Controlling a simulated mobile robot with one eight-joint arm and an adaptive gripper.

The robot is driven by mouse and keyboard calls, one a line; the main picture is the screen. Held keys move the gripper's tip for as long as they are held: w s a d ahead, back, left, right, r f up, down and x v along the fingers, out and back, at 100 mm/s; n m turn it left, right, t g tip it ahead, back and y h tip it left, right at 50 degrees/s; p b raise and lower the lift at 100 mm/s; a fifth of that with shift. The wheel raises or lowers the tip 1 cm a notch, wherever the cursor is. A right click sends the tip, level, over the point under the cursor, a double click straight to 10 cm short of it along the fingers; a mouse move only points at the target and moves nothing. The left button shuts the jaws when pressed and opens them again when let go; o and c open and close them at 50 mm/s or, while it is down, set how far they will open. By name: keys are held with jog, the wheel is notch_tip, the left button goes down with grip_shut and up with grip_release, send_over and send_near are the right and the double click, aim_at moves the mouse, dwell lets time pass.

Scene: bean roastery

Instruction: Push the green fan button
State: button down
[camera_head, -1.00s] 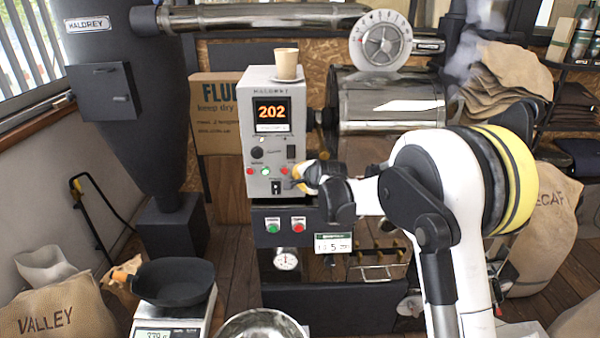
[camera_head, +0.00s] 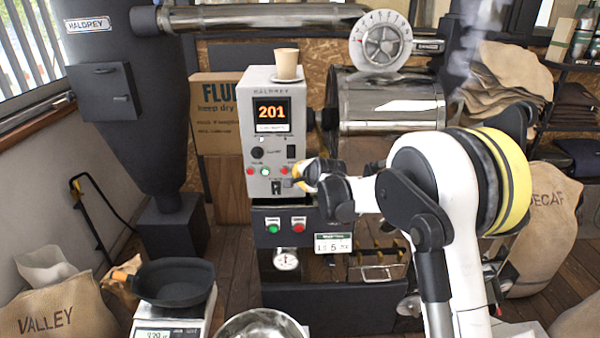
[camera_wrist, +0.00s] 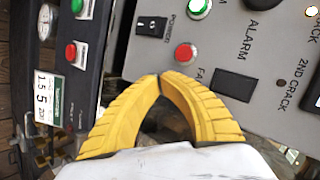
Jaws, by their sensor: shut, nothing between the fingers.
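My gripper (camera_head: 297,178) is at the right end of this row, close to the panel face. In the wrist view my yellow fingers (camera_wrist: 159,78) are shut with their tips together and hold nothing. A label starting "FA" is partly covered by the right finger. Its button does not show and may be behind the fingers. A red button (camera_wrist: 184,54) and a green button (camera_wrist: 200,8) lie above the tips. Contact with the panel cannot be told.
A black switch (camera_wrist: 150,27) is left of the red button. On the dark front below, a green button (camera_head: 272,228) and a red button (camera_head: 298,226) sit above a dial gauge. A paper cup (camera_head: 286,64) stands on top of the box.

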jog(key=shift+s, duration=0.85)
jog(key=shift+s, duration=0.1)
jog(key=s, duration=0.4)
jog(key=shift+s, duration=0.4)
dwell(0.4)
